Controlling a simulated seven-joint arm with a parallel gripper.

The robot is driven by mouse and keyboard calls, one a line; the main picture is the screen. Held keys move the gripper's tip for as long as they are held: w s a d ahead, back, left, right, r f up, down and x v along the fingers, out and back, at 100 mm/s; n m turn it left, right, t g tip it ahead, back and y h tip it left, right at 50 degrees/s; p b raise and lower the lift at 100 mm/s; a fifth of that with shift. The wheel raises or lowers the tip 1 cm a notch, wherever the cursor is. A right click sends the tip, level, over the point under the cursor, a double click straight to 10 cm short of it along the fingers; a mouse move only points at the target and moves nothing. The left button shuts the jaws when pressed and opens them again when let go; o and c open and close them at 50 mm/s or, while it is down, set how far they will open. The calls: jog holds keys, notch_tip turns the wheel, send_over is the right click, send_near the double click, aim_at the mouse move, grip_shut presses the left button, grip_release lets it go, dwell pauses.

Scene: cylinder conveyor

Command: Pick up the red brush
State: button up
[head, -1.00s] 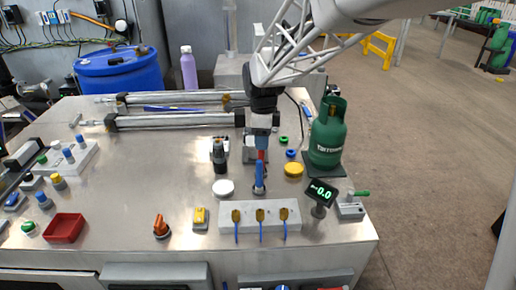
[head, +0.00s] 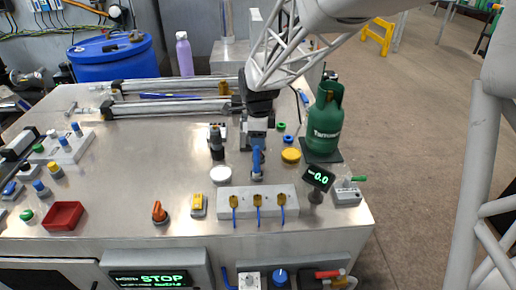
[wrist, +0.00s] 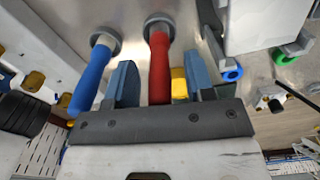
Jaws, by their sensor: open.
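The red brush (wrist: 159,68) shows in the wrist view as a red handle rising from a round grey base. My gripper (wrist: 161,82) is open, with one blue finger on each side of the red handle; gaps show between handle and fingers. A blue-handled brush (wrist: 92,78) stands to the left, outside the left finger. In the head view my gripper (head: 257,142) points down at the table just behind the blue-handled brush (head: 257,161). The red handle is mostly or fully hidden there by my gripper.
A black cylindrical item (head: 216,143) and a white disc (head: 221,174) stand to the left. A yellow disc (head: 291,155) and a green gas bottle (head: 326,120) are to the right. A grey block with several yellow-topped keys (head: 285,190) lies in front. The left-centre table is clear.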

jog(key=shift+c, duration=0.4)
grip_shut()
jog(key=shift+r, duration=0.15)
notch_tip(320, 180, up, 10)
jog(key=shift+f, duration=0.15)
dwell(0.4)
dwell(0.5)
jog(key=d+f, duration=0.1)
jog(key=d, duration=0.9)
jog(key=shift+d, duration=0.25)
jog(key=shift+f, duration=0.1)
